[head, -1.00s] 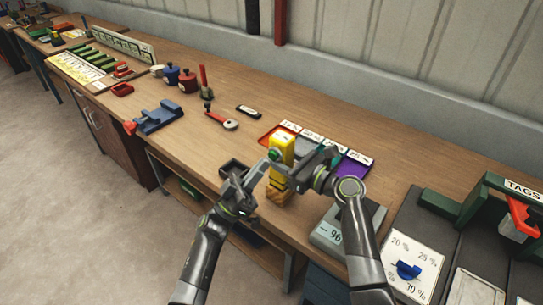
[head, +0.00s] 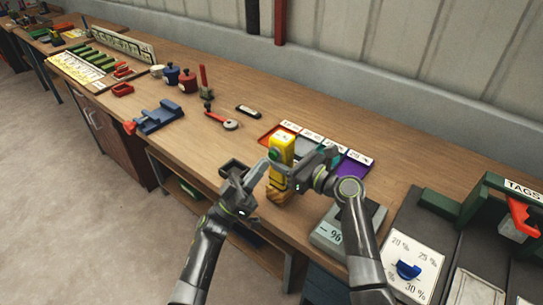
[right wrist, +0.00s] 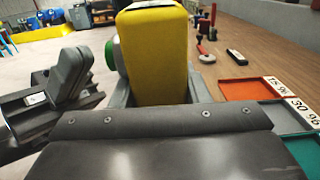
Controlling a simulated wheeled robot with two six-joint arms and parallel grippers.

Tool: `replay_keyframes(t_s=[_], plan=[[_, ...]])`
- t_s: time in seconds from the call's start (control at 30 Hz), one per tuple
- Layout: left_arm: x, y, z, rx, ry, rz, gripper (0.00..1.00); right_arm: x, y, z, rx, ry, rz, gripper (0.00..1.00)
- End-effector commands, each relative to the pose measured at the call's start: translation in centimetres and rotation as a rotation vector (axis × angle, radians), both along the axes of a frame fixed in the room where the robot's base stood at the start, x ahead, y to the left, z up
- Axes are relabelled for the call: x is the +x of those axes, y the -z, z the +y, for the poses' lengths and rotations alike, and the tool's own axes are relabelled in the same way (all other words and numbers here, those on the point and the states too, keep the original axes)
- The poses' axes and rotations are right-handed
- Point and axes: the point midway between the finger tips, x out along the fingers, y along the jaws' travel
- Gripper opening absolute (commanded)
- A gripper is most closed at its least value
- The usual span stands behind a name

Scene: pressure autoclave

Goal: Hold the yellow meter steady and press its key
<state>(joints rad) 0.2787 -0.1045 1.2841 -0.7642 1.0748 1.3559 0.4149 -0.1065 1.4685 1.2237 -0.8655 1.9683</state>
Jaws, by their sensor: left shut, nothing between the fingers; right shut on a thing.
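The yellow meter (head: 283,147) stands upright near the front edge of the bench, its lower part partly hidden by my gripper. It also fills the middle of the right wrist view (right wrist: 155,60). My right gripper (head: 286,171) is shut on the meter from the right. The green key (head: 274,154) is on the meter's left side and shows in the right wrist view (right wrist: 112,56). My left gripper (head: 259,170) is shut and empty, just left of the meter and near the key. In the right wrist view, its fingers (right wrist: 72,75) appear slightly apart from the key.
Coloured trays with percent labels (head: 354,163) lie behind and right of the meter. A small dark tray (head: 234,168) is to the left. A grey-green box marked % (head: 330,232) and a dial plate (head: 410,262) are to the right.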

Motion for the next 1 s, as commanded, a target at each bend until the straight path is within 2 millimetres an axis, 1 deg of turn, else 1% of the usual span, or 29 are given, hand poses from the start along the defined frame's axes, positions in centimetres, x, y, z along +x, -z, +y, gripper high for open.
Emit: replay_keyframes(t_s=[0.43,0.7,1.0], plan=[[0.04,-0.01,-0.03,0.000,0.000,0.000,0.00,0.00,0.02,-0.01,0.000,0.000,0.000,0.12],[0.66,-0.04,-0.51,0.000,0.000,0.000,0.00,0.00,0.02,0.00,0.000,0.000,0.000,0.12],[0.68,-0.02,-0.52,0.000,0.000,0.000,0.00,0.00,0.02,0.00,0.000,0.000,0.000,0.12]])
